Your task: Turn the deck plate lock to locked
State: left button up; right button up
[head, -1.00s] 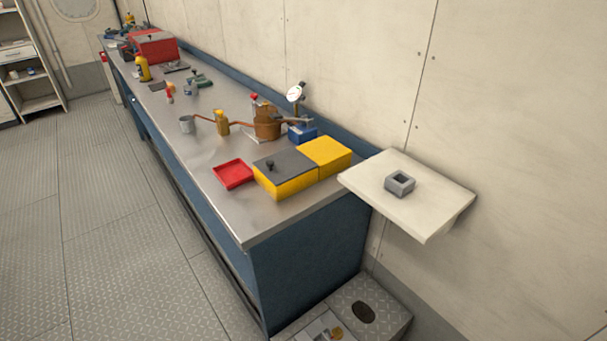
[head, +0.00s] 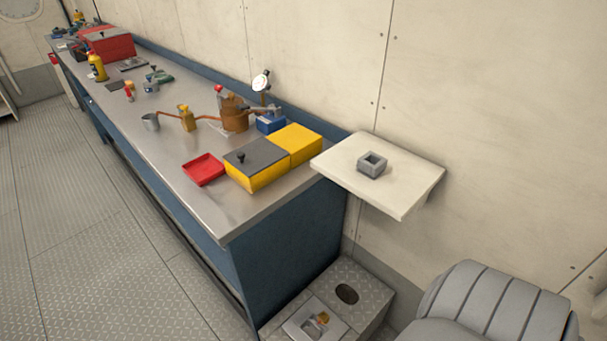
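A low diamond-plate metal box (head: 362,312) stands on the floor at the near end of the workbench. It has a dark oval opening in its top. A lighter square plate (head: 300,322) with a small brass-coloured piece (head: 321,318) lies at its left part, near the bottom edge of the head view. This may be the deck plate lock, but the piece is too small to tell its turn position. Neither of my grippers is in view.
A long workbench (head: 180,185) carries a red tray (head: 204,169), a yellow box with a grey lid (head: 256,178) and several tools. A white wall shelf (head: 400,200) holds a grey square block (head: 372,164). A grey ribbed seat (head: 497,305) is at lower right. The floor at left is clear.

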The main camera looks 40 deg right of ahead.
aim_at(324, 319)
jog(key=z, duration=0.05)
jog(key=i, duration=0.2)
jog(key=z, duration=1.35)
